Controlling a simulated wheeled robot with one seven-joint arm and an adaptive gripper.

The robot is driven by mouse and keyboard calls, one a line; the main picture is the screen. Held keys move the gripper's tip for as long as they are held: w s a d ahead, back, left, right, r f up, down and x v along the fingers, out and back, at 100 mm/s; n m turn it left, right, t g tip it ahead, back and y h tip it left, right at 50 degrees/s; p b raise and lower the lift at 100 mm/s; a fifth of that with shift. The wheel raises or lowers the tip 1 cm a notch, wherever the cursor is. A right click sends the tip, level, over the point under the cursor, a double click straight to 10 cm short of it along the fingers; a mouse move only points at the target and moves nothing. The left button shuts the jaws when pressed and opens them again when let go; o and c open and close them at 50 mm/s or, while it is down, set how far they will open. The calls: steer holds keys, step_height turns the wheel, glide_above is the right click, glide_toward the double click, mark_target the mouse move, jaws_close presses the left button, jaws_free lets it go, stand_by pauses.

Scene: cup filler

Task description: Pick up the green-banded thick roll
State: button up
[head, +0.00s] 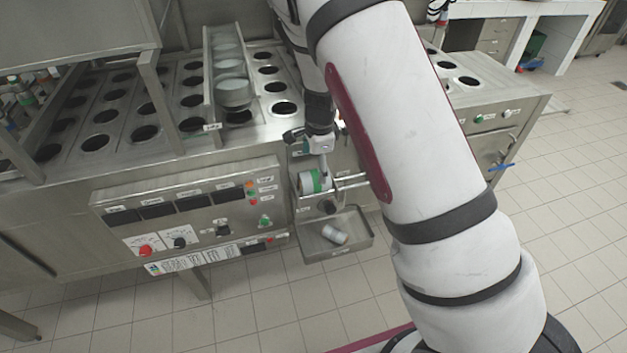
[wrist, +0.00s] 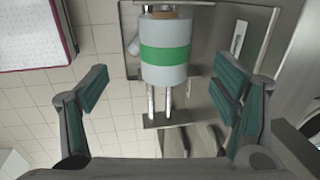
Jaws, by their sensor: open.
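The green-banded thick roll (head: 312,181) sits on a bracket on the front of the machine, right of the control panel, in the head view. In the wrist view the roll (wrist: 165,50) is white with a wide green band and a brown core, at top centre beyond the fingers. My gripper (wrist: 165,97) is open, with one finger on each side and nothing between the fingertips. The roll lies ahead of the fingertips, and I see no contact. In the head view my gripper (head: 318,140) is just above the roll, its fingers partly hidden.
A metal tray (head: 361,243) below the bracket holds a small white roll (head: 335,234). Metal rods (head: 352,181) stick out beside the thick roll. The control panel (head: 185,215) is to the left. The tiled floor in front is clear.

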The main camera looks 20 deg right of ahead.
mark_target(315, 176)
steer(key=f, duration=0.4)
steer(key=shift+w+f, duration=0.15)
steer(key=shift+w, duration=0.25)
steer(key=shift+w+d+f+p, duration=0.15)
steer(key=shift+w+f, duration=0.1)
steer(key=shift+f, duration=0.6)
steer(key=shift+w+a+f+p, duration=0.15)
steer(key=shift+w+f, duration=0.1)
steer(key=shift+f, duration=0.55)
steer(key=shift+w+d+f+p, duration=0.15)
steer(key=shift+w+f, duration=0.1)
steer(key=shift+f, duration=0.6)
steer(key=c, duration=1.6)
